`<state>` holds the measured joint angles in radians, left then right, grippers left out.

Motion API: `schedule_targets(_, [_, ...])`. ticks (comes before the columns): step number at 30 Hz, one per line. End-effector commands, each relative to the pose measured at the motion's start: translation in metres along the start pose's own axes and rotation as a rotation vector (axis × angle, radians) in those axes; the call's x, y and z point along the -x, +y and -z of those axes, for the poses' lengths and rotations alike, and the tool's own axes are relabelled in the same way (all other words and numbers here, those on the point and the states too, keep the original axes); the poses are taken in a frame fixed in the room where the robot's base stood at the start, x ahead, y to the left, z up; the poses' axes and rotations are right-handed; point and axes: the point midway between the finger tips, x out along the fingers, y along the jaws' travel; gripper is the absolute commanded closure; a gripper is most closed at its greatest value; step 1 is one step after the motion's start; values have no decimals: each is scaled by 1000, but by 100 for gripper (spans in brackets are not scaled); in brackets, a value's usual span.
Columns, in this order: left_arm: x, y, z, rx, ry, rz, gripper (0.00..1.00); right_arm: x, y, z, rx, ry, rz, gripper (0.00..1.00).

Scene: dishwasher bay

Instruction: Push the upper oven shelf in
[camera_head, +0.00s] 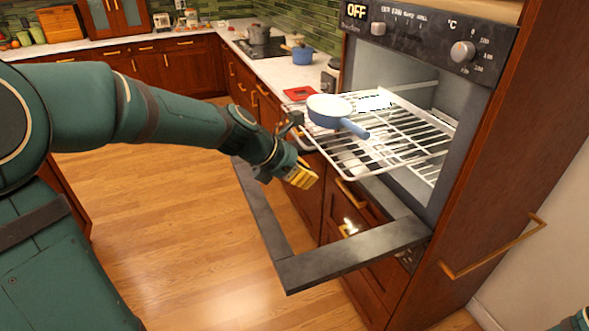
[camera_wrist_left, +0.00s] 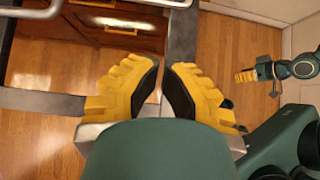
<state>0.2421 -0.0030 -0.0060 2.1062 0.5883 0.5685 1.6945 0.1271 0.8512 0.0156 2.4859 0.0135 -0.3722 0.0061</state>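The upper oven shelf (camera_head: 400,158), a white wire rack, sticks out of the oven (camera_head: 395,65) over the lowered oven door (camera_head: 350,258). A white pan (camera_head: 328,108) with a blue handle sits on the shelf. My left gripper (camera_head: 304,176) is just left of and below the shelf's front edge, apart from it. In the left wrist view my left gripper's yellow fingers (camera_wrist_left: 161,66) nearly meet at the tips, with nothing between them. My right gripper (camera_wrist_left: 245,76) shows small at the right of that view; its finger state is unclear.
The open door's dark frame lies below my left gripper. A counter (camera_head: 290,70) with a red item (camera_head: 299,93) and a blue pot (camera_head: 302,54) runs behind. A tall wooden cabinet (camera_head: 510,160) borders the oven on the right. The wooden floor (camera_head: 180,220) at left is clear.

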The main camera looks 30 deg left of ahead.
Motion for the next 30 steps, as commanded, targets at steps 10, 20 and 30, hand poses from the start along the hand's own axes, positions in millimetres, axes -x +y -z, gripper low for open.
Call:
schedule_targets(10, [-54,0,-17,-2,-1,0,100,-7,3,-4,2,-8,1,53])
schedule_targets(20, [-65,0,-29,-1,0,-1,100,-6,2,-3,2,-6,1,53])
schedule_targets(30, [-65,0,-29,0,0,-1,100,-5,2,-3,2,-6,1,53])
